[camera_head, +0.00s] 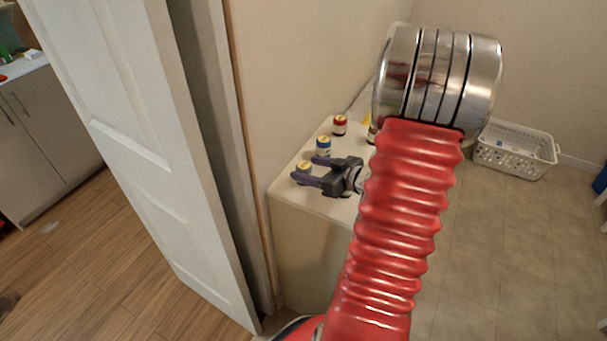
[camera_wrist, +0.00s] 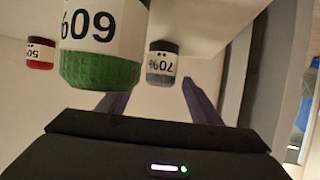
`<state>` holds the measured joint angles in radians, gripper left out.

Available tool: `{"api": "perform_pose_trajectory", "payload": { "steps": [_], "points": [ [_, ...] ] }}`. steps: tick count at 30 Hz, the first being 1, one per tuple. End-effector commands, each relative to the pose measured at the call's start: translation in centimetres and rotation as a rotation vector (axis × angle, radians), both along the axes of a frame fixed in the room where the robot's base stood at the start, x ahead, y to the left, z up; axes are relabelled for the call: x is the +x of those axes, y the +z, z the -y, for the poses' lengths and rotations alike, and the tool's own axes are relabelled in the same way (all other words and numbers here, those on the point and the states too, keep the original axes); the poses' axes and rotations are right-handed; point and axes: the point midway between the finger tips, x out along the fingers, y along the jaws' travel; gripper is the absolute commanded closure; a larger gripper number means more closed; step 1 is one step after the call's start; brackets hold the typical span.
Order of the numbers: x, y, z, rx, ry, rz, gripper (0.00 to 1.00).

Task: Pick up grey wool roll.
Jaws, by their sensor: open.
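The grey wool roll (camera_head: 304,166) stands near the left edge of the white cabinet top, with a yellowish top in the head view. No contact is visible.
A blue roll (camera_head: 323,147) and a red roll (camera_head: 340,125) stand behind on the cabinet (camera_head: 290,196). A green roll (camera_wrist: 98,70) marked 60% looms close in the wrist view. A white door (camera_head: 130,130) stands left; a white basket (camera_head: 515,155) lies on the floor right.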

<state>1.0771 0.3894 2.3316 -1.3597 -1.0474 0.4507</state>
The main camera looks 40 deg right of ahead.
Motion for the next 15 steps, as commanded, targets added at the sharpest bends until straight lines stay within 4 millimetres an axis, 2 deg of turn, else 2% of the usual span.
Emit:
{"api": "perform_pose_trajectory", "payload": {
  "steps": [6, 15],
  "points": [
    [2.2, -1.0, -0.3, -0.001, 0.001, -0.001, 0.41],
    [2.4, -1.1, -0.2, 0.000, -0.001, -0.001, 0.41]
  ]
}}
